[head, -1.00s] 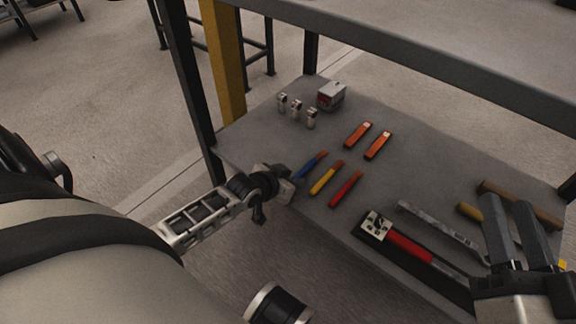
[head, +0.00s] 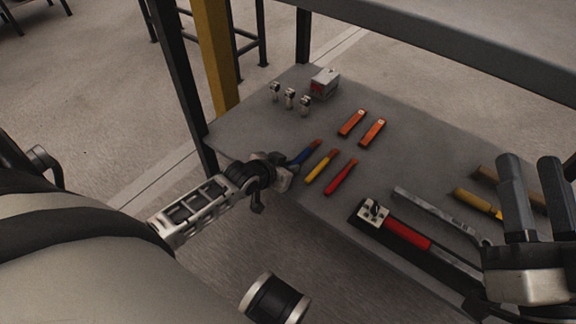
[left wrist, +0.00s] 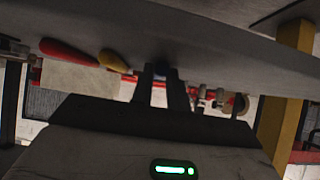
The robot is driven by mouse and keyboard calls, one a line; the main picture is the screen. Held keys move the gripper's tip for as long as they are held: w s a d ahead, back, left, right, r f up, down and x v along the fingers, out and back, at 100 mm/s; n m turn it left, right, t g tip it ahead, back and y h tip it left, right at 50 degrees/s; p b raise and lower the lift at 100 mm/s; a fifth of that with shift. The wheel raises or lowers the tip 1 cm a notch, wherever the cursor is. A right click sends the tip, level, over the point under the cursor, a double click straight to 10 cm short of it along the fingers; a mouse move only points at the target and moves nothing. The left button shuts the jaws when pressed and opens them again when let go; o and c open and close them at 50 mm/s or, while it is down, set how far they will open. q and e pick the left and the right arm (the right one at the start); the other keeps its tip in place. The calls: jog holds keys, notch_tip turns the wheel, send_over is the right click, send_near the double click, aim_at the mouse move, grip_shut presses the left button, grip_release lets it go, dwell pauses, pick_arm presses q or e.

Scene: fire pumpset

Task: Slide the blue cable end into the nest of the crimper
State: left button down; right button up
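The blue cable end (head: 303,154), dark blue with an orange-brown tip, lies at the near left edge of the grey shelf. My left gripper (head: 288,172) is at its near end. In the left wrist view the two fingers (left wrist: 164,84) stand close together with a dark bluish piece between them, so they look shut on it; the contact is partly hidden. The crimper (head: 408,234), with red handle and silver head (head: 373,210), lies near the front edge, to the right of the cables. My right gripper (head: 535,205) is above the shelf's right end, fingers apart and empty.
Yellow (head: 321,166) and red (head: 341,177) cable ends lie just right of the blue one. Two orange pieces (head: 352,122), small metal lugs (head: 290,98) and a box (head: 325,82) lie behind. A wrench (head: 430,211) and hammer lie right. A post (head: 217,60) stands left.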

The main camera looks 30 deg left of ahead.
pick_arm(q)
jog(key=shift+r+p, duration=2.1)
jog(key=shift+p, duration=0.35)
jog(key=shift+f, duration=0.1)
